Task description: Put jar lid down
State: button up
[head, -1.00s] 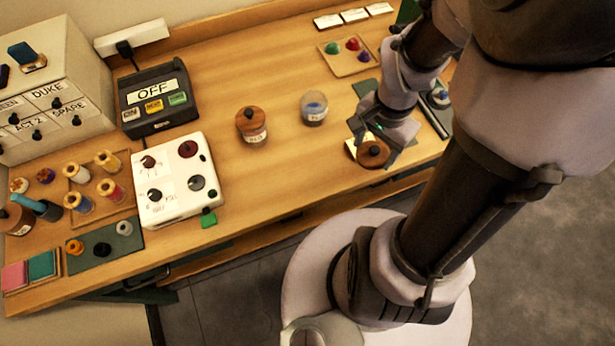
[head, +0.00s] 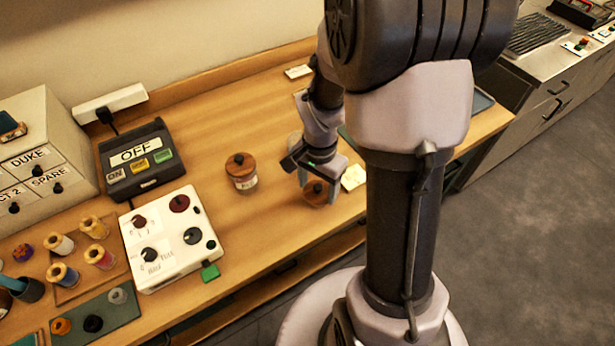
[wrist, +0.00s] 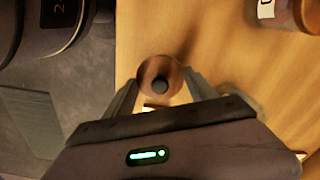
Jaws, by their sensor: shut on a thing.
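My gripper (head: 318,186) is shut on a round brown wooden jar lid (head: 316,193) with a dark knob. It holds the lid knob up at the table's front edge. In the wrist view the lid (wrist: 160,82) sits between the two fingertips, knob facing the camera. Whether its underside touches the table I cannot tell.
A pale yellow note (head: 354,177) lies right of the lid. A white box with knobs (head: 170,238) and a dark switch box reading OFF (head: 138,160) stand left. Bare wood lies between the white box and the lidded jar. The table's front edge is close to the lid.

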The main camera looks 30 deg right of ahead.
aim_at(315, 188)
jog(key=shift+w+a+f+b, duration=0.1)
jog(key=shift+w+f+b, duration=0.1)
jog(key=shift+f+b, duration=0.6)
jog(key=shift+w+f+b, duration=0.15)
jog(key=shift+f+b, duration=0.15)
jog(key=shift+f, duration=0.9)
jog(key=o, duration=1.3)
jog(key=shift+r, duration=0.1)
jog(key=shift+o, duration=0.2)
jog(key=shift+r, duration=0.1)
notch_tip(315, 188, up, 12)
jog(key=p, duration=0.5)
jog(key=shift+r, duration=0.15)
jog(key=s+a+r+n+t+y, duration=0.1)
jog(key=s+a+r+n+t, duration=0.2)
jog(key=a+r, duration=0.4)
jog(key=s+a+r+n+t+y, duration=0.1)
jog(key=s+a+r+n+t, duration=0.1)
jog(key=s+a+r+n, duration=0.3)
jog(key=s+a+r, duration=0.2)
jog(key=s+r, duration=0.1)
jog(key=shift+s+a+r+n+t, duration=0.15)
jog(key=shift+a+r+n+t, duration=0.15)
jog(key=shift+n+t, duration=0.1)
jog(key=shift+f, duration=0.1)
